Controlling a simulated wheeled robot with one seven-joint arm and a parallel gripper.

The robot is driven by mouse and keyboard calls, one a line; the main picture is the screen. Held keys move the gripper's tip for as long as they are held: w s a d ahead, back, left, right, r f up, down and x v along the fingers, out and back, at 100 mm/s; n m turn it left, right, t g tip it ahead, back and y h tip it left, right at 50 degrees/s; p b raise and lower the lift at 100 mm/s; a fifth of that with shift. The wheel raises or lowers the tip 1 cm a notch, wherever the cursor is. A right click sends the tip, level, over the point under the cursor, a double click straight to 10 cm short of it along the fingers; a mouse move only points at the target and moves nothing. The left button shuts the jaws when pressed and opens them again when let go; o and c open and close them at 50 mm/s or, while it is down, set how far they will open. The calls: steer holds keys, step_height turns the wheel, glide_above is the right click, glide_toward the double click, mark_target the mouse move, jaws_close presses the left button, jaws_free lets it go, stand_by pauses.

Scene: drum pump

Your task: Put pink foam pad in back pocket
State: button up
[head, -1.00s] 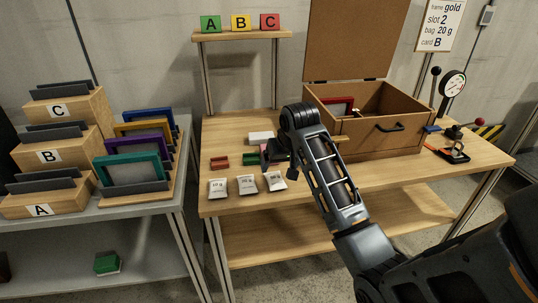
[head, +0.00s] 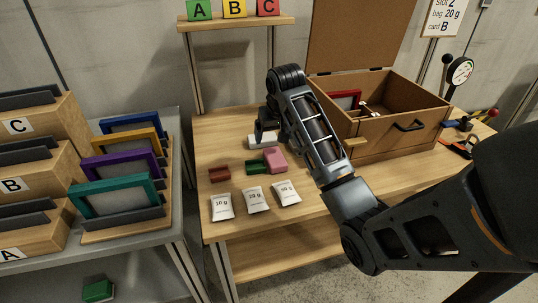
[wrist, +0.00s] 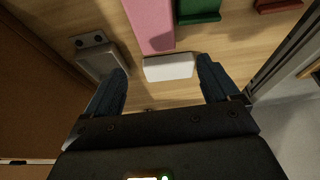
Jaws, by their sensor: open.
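The pink foam pad (head: 275,160) lies on the wooden table beside a green block (head: 257,167). In the wrist view the pad (wrist: 152,22) is at the top, beyond my fingertips. My gripper (wrist: 162,66) is open, with a white block (wrist: 168,68) showing between its fingertips; I cannot tell whether they touch it. In the head view my gripper (head: 264,130) is above the table, behind the pad and partly over the white block. The brown case (head: 385,135) stands open to the right; a back pocket cannot be made out.
A red frame (head: 345,99) is in the case. A dark red block (head: 219,174) and weighed bags (head: 256,200) lie near the front edge. A grey bracket (wrist: 97,57) is beside my left finger in the wrist view. Coloured frames (head: 122,169) stand on the left bench.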

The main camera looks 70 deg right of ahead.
mark_target(271, 149)
steer(key=x, duration=0.7)
steer(key=shift+s+d+f, duration=0.1)
steer(key=shift+f, duration=0.1)
steer(key=shift+c, duration=0.2)
steer(key=c, duration=1.2)
steer(key=shift+o, duration=0.2)
steer(key=shift+r, duration=0.1)
steer(key=shift+r, duration=0.1)
